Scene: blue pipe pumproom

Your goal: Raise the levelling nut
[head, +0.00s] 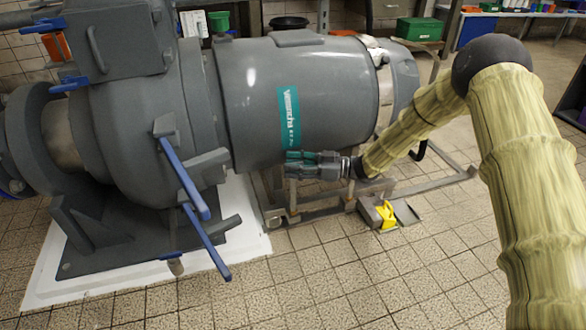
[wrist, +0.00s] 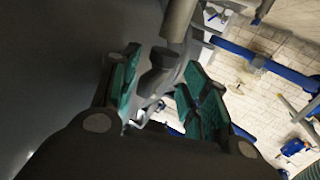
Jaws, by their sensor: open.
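My gripper (head: 291,164) is open, just under the big grey motor (head: 330,85) in the head view, with its teal-padded fingers pointing left. In the wrist view, a dark stubby collar on a grey rod (wrist: 178,18) shows between and beyond the open fingers. This collar looks like the levelling nut (wrist: 157,72), but its shape is dim and I cannot tell for sure. I cannot tell whether either finger touches it. In the head view I cannot make out the nut near the gripper.
The motor's curved side (wrist: 60,60) fills the left of the wrist view. A metal floor frame (head: 335,208) runs beneath my gripper, with a yellow item (head: 387,214) beside it. Blue handles (head: 185,178) stick out from the pump. The tiled floor at front is mostly clear.

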